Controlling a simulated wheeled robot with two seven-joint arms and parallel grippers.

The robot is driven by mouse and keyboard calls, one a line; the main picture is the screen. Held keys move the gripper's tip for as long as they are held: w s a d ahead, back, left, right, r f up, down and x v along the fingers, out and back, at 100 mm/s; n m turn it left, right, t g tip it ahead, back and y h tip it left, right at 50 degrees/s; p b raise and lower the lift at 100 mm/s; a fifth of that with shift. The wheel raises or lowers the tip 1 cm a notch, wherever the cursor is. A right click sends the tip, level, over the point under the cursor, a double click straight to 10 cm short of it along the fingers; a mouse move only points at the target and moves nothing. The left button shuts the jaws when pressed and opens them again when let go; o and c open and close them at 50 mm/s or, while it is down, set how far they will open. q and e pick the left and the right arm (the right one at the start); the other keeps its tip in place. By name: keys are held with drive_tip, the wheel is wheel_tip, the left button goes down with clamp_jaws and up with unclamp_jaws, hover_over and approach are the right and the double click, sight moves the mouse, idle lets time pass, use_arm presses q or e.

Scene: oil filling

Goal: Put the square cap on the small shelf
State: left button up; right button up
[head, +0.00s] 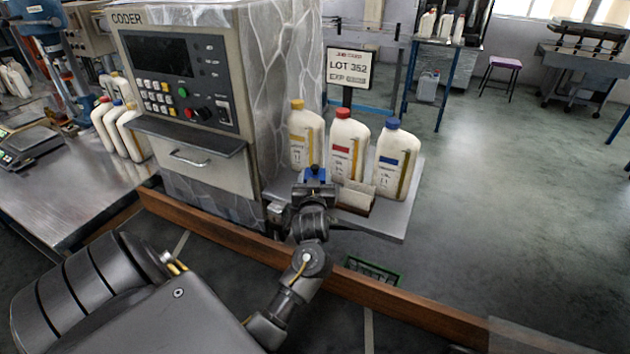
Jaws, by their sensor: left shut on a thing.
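My left gripper (315,184) is shut on a small blue piece (317,172), which looks like the square cap; its shape is partly hidden by the fingers. The gripper is at the front of the small grey shelf (392,222) beside the coder machine, in front of the yellow-capped and red-capped bottles. I cannot tell whether the blue piece touches anything else. My right gripper is not in view.
Bottles with yellow (306,140), red (346,148) and blue (391,160) caps stand on the shelf. A small brown-sided box (357,196) sits right of my gripper. The coder machine (190,90) is to the left. A wooden rail (420,312) runs below.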

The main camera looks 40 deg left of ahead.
use_arm(q)
drive_tip(key=shift+f, duration=0.6)
drive_tip(key=shift+f, duration=0.1)
drive_tip(key=shift+f, duration=0.5)
drive_tip(key=o, duration=1)
drive_tip(key=shift+c, duration=0.2)
drive_tip(key=shift+r, duration=0.2)
drive_tip(key=b+v, duration=0.1)
drive_tip(key=v, duration=1.1)
drive_tip(key=shift+r, duration=0.45)
